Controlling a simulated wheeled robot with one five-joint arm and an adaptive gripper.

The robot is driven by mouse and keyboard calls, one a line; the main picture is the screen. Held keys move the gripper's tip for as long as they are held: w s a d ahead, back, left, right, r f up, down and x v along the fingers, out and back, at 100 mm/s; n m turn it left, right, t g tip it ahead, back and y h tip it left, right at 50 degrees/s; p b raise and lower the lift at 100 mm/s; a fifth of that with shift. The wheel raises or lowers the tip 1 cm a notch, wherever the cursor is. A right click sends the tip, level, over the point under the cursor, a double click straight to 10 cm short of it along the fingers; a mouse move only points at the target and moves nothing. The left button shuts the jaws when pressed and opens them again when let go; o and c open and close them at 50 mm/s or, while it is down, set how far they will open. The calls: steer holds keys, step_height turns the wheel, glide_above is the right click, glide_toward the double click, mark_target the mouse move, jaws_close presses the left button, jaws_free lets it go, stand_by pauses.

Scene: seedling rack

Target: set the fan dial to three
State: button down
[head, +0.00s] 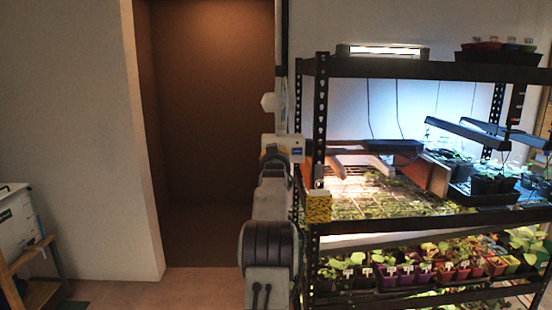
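My arm rises at the centre of the head view, in front of the left end of the rack (322,110). Its upper end reaches a small white box-like part with a blue label (297,151) beside the rack's front left post. I cannot tell whether this part is a fan control or belongs to my arm. My gripper (272,156) seems to be the dark grey shape against it; its fingers are not clear. No fan dial or numbers can be made out.
A yellow patterned box (318,207) is at the front left post. Seedling trays (375,205) and potted plants (430,265) fill the shelves under lamps (470,135). A brown recess (205,120) lies left, and a white box (15,228) stands far left. Floor between is clear.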

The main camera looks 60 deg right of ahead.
steer(key=c, duration=1.3)
jaws_free()
steer(key=shift+r, duration=0.55)
steer(key=o, duration=0.5)
steer(key=shift+f, duration=0.2)
steer(key=shift+c, duration=0.2)
steer(key=shift+f, duration=0.1)
steer(key=v, duration=1.2)
steer(key=shift+f, duration=0.15)
